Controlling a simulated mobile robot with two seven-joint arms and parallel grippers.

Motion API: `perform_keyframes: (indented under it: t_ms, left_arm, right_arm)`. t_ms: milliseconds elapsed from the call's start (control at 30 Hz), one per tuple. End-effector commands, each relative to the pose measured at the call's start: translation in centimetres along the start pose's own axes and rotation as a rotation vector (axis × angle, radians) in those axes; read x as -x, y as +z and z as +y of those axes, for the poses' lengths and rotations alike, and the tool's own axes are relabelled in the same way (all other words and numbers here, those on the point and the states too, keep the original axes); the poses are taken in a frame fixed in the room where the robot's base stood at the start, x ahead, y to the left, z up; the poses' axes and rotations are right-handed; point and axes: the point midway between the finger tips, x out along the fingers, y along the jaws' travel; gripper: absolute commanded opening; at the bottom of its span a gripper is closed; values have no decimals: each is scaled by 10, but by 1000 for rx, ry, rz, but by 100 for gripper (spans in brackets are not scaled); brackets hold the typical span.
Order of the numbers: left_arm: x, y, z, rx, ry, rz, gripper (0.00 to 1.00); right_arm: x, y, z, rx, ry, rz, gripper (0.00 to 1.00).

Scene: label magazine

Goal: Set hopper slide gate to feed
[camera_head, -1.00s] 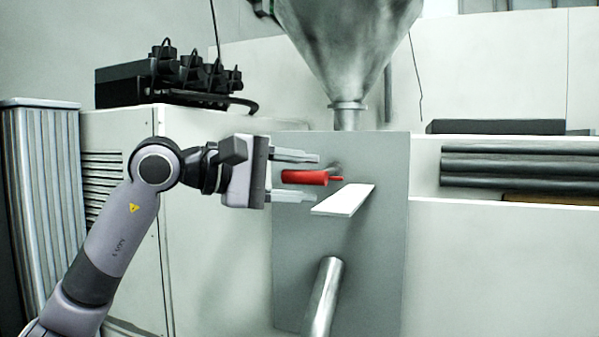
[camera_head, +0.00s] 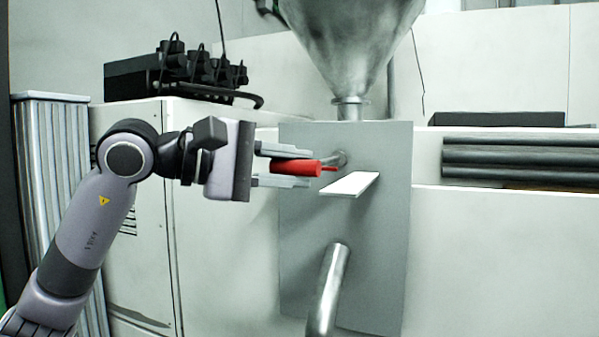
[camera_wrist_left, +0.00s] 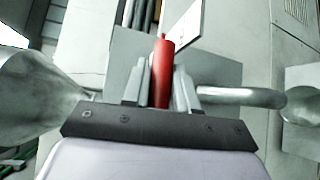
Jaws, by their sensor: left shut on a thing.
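My left gripper (camera_head: 309,168) is shut on the red handle (camera_head: 297,168), with one finger above it and one below. The handle lies about level, and a thin red rod sticks out of its right end. The left wrist view shows the red handle (camera_wrist_left: 162,72) between the two fingers (camera_wrist_left: 161,88). The metal hopper (camera_head: 348,45) narrows to a neck (camera_head: 350,110) above the grey panel (camera_head: 300,230). A white plate (camera_head: 350,184) sticks out from the panel, just right of and below the handle. Where the handle joins the gate is partly hidden. My right gripper is not in view.
A metal pipe (camera_head: 328,290) slopes out of the panel below the plate. A cabinet with black connectors (camera_head: 175,75) stands behind my left arm. Dark bars (camera_head: 515,160) lie on a ledge at right. The space in front of the panel at right is clear.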

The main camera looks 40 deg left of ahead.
Motion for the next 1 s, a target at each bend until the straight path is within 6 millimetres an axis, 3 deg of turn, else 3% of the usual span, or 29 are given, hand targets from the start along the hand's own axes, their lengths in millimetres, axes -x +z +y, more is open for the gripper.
perform_keyframes:
  t_ms: [400,433,467,800,1000]
  left_arm:
    - [9,10,-2,-3,0,-4,0]
    - [9,10,-2,-3,0,-4,37]
    - [9,10,-2,-3,0,-4,47]
    - [11,8,-2,-2,4,0,48]
    - [35,8,-4,-4,4,4,48]
  right_arm:
    - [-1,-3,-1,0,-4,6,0]
    - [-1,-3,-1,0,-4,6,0]
    - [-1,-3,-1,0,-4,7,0]
    - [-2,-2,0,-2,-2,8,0]
    - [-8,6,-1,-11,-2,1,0]
